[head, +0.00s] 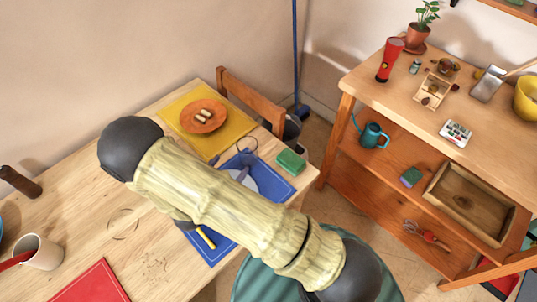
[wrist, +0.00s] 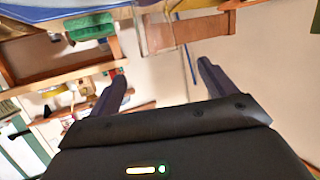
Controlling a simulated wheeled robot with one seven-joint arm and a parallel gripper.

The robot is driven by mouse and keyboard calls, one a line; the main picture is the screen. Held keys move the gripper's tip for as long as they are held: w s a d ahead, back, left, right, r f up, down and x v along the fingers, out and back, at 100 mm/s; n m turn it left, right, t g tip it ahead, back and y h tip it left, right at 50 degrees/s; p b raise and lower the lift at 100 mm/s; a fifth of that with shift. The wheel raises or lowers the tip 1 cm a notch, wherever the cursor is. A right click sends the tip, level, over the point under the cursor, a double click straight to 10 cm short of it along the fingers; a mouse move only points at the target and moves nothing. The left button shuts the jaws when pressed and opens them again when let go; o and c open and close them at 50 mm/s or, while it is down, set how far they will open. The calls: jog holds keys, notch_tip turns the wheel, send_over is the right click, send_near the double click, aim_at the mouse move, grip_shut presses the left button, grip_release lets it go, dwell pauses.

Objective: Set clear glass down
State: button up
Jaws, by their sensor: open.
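My gripper (wrist: 162,71) is open in the wrist view, its two dark fingers wide apart with nothing between them. In the head view my own arm crosses the table and hides the gripper.
A yellow mat (head: 177,108) with a brown plate (head: 203,116), a blue mat (head: 282,185), a green sponge (head: 290,162), a red mat (head: 95,285) and a white mug (head: 43,254) are on the table. A chair (head: 250,100) and wooden shelf (head: 410,100) stand beyond.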

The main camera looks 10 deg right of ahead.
jog(key=w+d+r+n+g+y, duration=0.3)
jog(key=w+d+r+g+y, duration=0.15)
jog(key=r+y, duration=0.4)
jog(key=s+d+r+n+g, duration=0.2)
jog(key=s+d+r, duration=0.2)
jog(key=s+d, duration=0.2)
jog(key=s+d+r+n+g, duration=0.1)
jog(key=s+d+r+g, duration=0.2)
jog(key=s+d+r, duration=0.2)
jog(key=s+d, duration=0.2)
jog(key=s, duration=0.1)
jog(key=shift+s+d+n, duration=0.2)
jog(key=shift+s+n, duration=0.05)
jog(key=shift+n, duration=0.15)
jog(key=shift+r+h, duration=0.15)
jog(key=shift+h, duration=0.1)
